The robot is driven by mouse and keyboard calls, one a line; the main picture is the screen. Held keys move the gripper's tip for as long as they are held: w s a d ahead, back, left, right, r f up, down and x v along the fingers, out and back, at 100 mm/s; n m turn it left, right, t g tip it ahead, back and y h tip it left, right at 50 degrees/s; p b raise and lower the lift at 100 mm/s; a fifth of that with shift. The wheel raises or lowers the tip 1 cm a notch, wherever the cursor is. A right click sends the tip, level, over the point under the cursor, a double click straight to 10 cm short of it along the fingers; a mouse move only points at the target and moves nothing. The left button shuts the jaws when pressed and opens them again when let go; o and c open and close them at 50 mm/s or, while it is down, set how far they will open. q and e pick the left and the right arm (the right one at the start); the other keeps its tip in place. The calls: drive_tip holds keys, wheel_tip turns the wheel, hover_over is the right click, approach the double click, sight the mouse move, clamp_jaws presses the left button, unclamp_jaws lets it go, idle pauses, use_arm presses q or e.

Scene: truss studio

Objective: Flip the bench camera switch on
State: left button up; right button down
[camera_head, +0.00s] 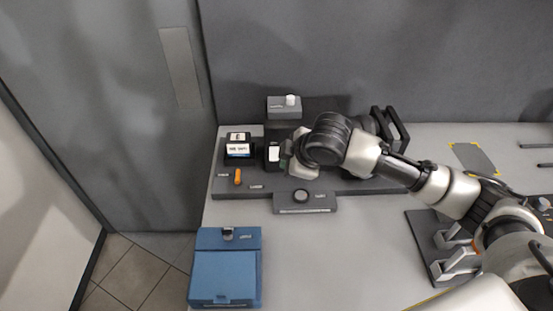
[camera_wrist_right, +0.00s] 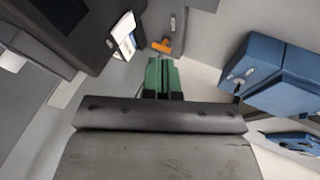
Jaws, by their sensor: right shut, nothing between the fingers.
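An orange toggle switch (camera_head: 238,176) stands on the front left of a dark grey bench panel (camera_head: 225,190). Small labels sit near it, too small to read. In the right wrist view the orange switch (camera_wrist_right: 162,46) shows just beyond my right gripper's green fingertips (camera_wrist_right: 161,66). The fingers are together and empty. In the head view my right gripper (camera_head: 287,160) is over the panel, to the right of the orange switch and apart from it; my wrist partly hides it. My left gripper is not in view.
A small black device with a white label (camera_head: 238,150) stands behind the switch. A grey box with a white knob (camera_head: 284,108) is at the back. A grey box with a round dark button (camera_head: 303,200) is in front. A blue case (camera_head: 225,275) lies front left.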

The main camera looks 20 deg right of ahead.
sight(274, 154)
drive_tip(key=p+x, duration=0.1)
drive_tip(key=x, duration=0.6)
drive_tip(key=shift+w+f, duration=0.15)
drive_tip(key=shift+f, duration=0.1)
drive_tip(key=shift+w+d+f+p, duration=0.1)
drive_tip(key=shift+w+d+p, duration=0.1)
drive_tip(key=shift+w, duration=0.4)
drive_tip(key=shift+w+d+p, duration=0.1)
drive_tip(key=shift+w+p, duration=0.1)
drive_tip(key=shift+w, duration=0.4)
drive_tip(key=shift+w+d+f, duration=0.15)
drive_tip(key=shift+w+d, duration=0.05)
drive_tip(key=shift+w, duration=0.5)
